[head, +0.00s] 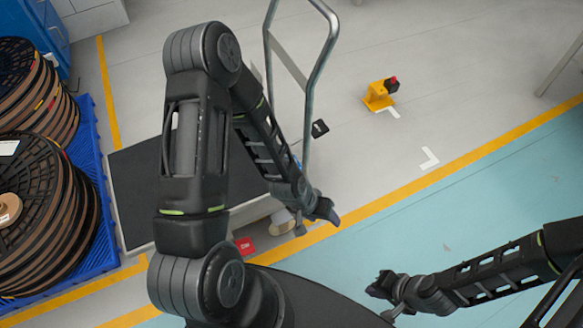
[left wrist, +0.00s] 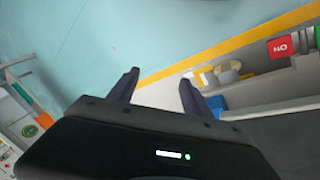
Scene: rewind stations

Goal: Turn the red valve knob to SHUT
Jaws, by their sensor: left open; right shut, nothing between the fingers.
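A small red part (head: 393,83), possibly the valve knob, sits with a dark piece on a yellow stand (head: 377,95) on the floor at the upper right in the head view. It is too small to read its setting. My left gripper (head: 328,212) is below and left of it in the picture, well apart from it. In the left wrist view its two fingers (left wrist: 158,85) are spread with nothing between them. My right gripper (head: 378,289) is at the lower right in the head view, shut and empty.
A dark-topped cart (head: 135,190) with a metal handle (head: 310,100) stands beside my left arm. A red label (left wrist: 283,45) and a pale roll (left wrist: 229,73) show near it. Cable reels (head: 35,215) stand on a blue pallet (head: 96,185) at left.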

